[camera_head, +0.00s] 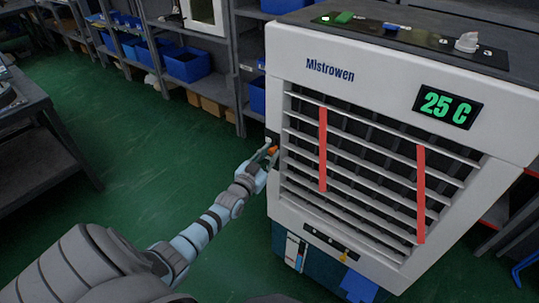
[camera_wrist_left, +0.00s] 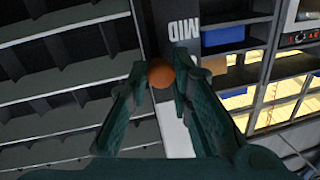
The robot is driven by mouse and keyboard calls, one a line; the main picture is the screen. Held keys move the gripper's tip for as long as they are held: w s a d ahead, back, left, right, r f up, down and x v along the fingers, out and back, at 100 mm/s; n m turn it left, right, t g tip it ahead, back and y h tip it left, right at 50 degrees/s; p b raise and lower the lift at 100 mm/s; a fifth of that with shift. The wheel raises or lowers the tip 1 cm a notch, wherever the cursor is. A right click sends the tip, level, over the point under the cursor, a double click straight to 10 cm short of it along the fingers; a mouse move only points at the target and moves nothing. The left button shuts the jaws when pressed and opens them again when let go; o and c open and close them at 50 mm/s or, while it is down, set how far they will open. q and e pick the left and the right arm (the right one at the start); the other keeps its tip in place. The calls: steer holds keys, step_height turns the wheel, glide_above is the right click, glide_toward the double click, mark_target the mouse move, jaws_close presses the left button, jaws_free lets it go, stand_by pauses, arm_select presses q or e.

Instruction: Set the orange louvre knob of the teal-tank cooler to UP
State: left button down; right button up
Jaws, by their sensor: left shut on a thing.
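The white "Mistrowen" cooler (camera_head: 380,52) stands at the right of the head view, with a dark teal tank (camera_head: 318,272) at its bottom. The orange louvre knob (camera_head: 272,151) is on the cooler's left edge, beside the grille. My left gripper (camera_head: 267,154) reaches it and is shut on it. In the left wrist view the round orange knob (camera_wrist_left: 161,75) sits between the fingertips (camera_wrist_left: 160,78) of my left gripper. The word "MID" (camera_wrist_left: 181,33) shows just beyond it; other position marks are not visible. My right gripper is not in view.
The slatted grille (camera_head: 365,170) carries two red strips. A green "25 C" display (camera_head: 447,106) is at its upper right. Shelving with blue bins (camera_head: 187,63) stands behind. A dark bench (camera_head: 35,140) is at the left. Green floor lies open between them.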

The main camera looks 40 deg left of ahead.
arm_select(q)
step_height(320, 180, up, 2)
steer(key=shift+p, duration=0.35)
steer(key=shift+w+f, duration=0.1)
steer(key=shift+f, duration=0.05)
steer(key=c, duration=1.4)
jaws_free()
steer(key=shift+a, duration=0.1)
steer(key=shift+c, duration=0.2)
steer(key=shift+s+f, duration=0.1)
steer(key=shift+s, duration=0.1)
steer(key=shift+s, duration=0.3)
steer(key=s+d, duration=0.2)
steer(key=s, duration=0.9)
